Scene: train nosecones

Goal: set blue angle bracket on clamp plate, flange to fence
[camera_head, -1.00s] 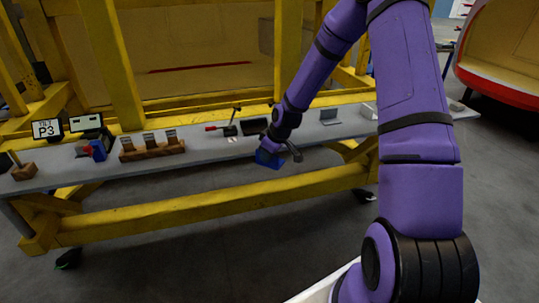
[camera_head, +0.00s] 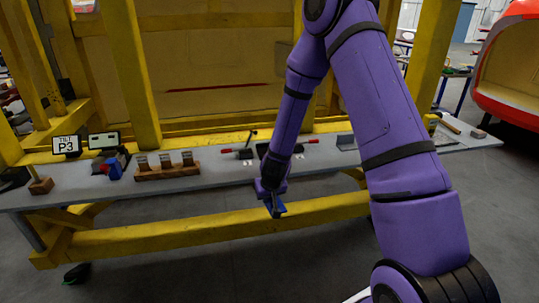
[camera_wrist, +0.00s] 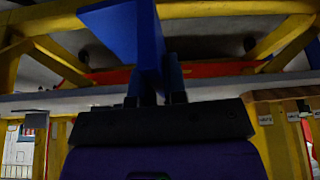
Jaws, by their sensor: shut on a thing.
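My gripper (camera_head: 273,200) is shut on the blue angle bracket (camera_head: 279,211) and holds it in front of the bench's front edge, low in the head view. In the wrist view the bracket (camera_wrist: 150,38) shows as a broad flange and a thin upright one, between the fingers of my gripper (camera_wrist: 157,92). Two red-handled toggle clamps, one on the left (camera_head: 240,153) and one on the right (camera_head: 306,142), stand on the bench behind my forearm. The clamp plate and fence between them are mostly hidden by my arm, so their details cannot be told.
The grey bench (camera_head: 215,174) carries a wooden rack (camera_head: 168,173) with metal pieces, a blue and red item (camera_head: 113,169), a P3 sign (camera_head: 66,145) and a small wooden block (camera_head: 40,186). A grey angle piece (camera_head: 346,142) lies at right. Yellow posts rise behind.

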